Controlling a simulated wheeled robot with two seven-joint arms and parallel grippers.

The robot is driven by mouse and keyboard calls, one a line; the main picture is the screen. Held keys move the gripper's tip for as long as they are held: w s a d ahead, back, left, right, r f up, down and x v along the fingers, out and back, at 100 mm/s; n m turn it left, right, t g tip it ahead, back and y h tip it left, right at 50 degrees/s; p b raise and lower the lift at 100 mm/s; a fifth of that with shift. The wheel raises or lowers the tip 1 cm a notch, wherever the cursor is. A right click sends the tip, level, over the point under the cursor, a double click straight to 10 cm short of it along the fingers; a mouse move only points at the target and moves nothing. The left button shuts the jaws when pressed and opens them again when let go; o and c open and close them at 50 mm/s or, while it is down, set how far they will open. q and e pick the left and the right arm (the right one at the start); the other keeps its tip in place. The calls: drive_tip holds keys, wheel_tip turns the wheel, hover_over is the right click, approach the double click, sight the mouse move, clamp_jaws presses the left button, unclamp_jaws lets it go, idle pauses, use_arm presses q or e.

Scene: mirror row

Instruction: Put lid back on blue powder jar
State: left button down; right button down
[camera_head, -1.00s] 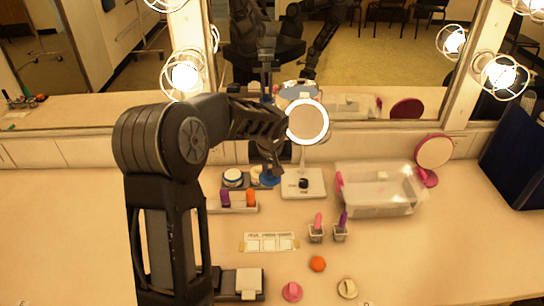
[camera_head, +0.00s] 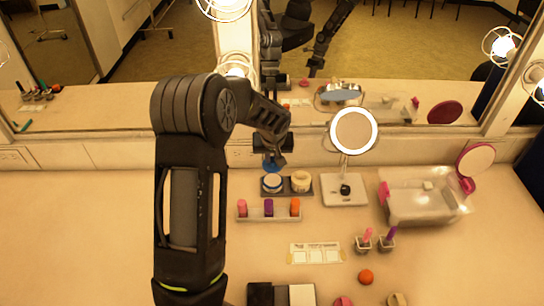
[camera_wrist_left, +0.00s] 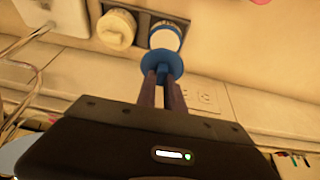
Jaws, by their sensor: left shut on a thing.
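My left gripper (camera_head: 273,153) is shut on the blue lid (camera_head: 272,166); in the left wrist view, the fingers (camera_wrist_left: 162,88) hold the lid (camera_wrist_left: 162,63) by its top. The open blue powder jar (camera_head: 272,185), with a white top, stands on a dark tray. In the head view the lid appears just above the jar's far edge. In the wrist view the lid is apart from the blue jar (camera_wrist_left: 165,38), overlapping only its near edge. A cream jar (camera_head: 301,181) stands to the right of the blue jar. My right gripper is not in view.
A lit round mirror on a stand (camera_head: 345,187) is right of the jars. A rack of lipsticks (camera_head: 268,213) is in front. A clear bin (camera_head: 428,205) stands farther right. The wall mirror (camera_head: 400,60) rises close behind. The counter at left is clear.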

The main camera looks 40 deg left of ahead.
sight(273, 168)
use_arm(q)
drive_tip(key=shift+f, duration=0.1)
drive_tip(key=shift+f+b, duration=0.85)
drive_tip(key=shift+f, duration=1.1)
drive_tip(key=shift+f+b, duration=1.1)
drive_tip(key=shift+b, duration=0.1)
drive_tip(key=shift+b, duration=0.65)
drive_tip(key=shift+f+b, duration=0.2)
drive_tip(key=shift+b, duration=0.55)
idle(0.7)
drive_tip(key=c, duration=1.4)
unclamp_jaws()
drive_tip(key=shift+o, duration=0.5)
